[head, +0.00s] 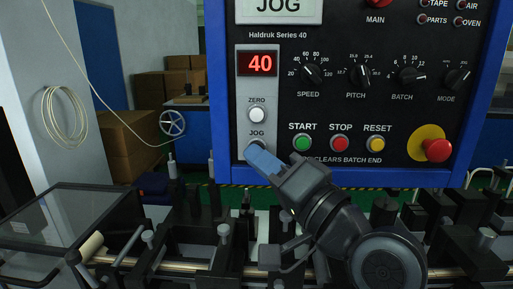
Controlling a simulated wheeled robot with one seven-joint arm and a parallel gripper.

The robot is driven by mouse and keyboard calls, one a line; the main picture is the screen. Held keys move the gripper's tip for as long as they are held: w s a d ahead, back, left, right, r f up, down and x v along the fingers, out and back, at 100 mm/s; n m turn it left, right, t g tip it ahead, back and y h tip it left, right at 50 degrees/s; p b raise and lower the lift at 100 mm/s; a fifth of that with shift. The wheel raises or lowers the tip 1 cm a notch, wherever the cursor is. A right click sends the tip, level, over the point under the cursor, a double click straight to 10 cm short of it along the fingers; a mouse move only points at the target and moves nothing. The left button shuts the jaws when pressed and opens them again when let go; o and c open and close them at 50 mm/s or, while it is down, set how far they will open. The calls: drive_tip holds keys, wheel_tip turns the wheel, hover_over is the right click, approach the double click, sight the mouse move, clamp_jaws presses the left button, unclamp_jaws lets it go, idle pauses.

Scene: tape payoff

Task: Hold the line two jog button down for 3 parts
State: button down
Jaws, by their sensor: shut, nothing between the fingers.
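A control panel with a blue frame (474,135) stands in front of me, marked Haldruk Series 40. Its top sign (278,7) reads JOG. A red counter display (260,63) reads 40. The jog button (249,151) is under the JOG label at the panel's lower left, mostly hidden behind my gripper's tip. My gripper (262,160) is shut and empty, its blue fingers reaching up to the button. I cannot tell whether the fingers touch it or whether it is pressed in. No line number shows on the visible part of the panel.
The white zero button (257,115) sits just above jog. Start (302,142), stop (340,143) and reset (377,143) buttons lie to the right, then a red emergency knob (437,149). Machine rods and posts (224,240) crowd the space below. Cardboard boxes (127,140) stand behind at left.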

drive_tip(key=shift+s, duration=0.6)
drive_tip(key=s+p, duration=0.1)
drive_tip(key=s, duration=0.4)
drive_tip(key=shift+a, duration=0.15)
drive_tip(key=s+d+f+m+t+h, duration=0.1)
drive_tip(key=s+d+f+h, duration=0.5)
drive_tip(key=f, duration=0.3)
drive_tip(key=s+d+f+m+t+h, duration=0.15)
drive_tip(key=s+d+f+h, duration=0.25)
drive_tip(key=s+d+f, duration=0.45)
drive_tip(key=s+d+f+n+g+h, duration=0.1)
drive_tip(key=s+d+f+n+h, duration=0.1)
drive_tip(key=s, duration=0.8)
drive_tip(key=s+d+f+n+g+h, duration=0.1)
drive_tip(key=s+d, duration=0.4)
drive_tip(key=s, duration=0.5)
drive_tip(key=f+n+g, duration=0.1)
drive_tip(key=n, duration=0.1)
drive_tip(key=shift+s+d+f+n+h, duration=0.15)
drive_tip(key=shift+s+d+n+h, duration=0.15)
drive_tip(key=shift+n+h, duration=0.1)
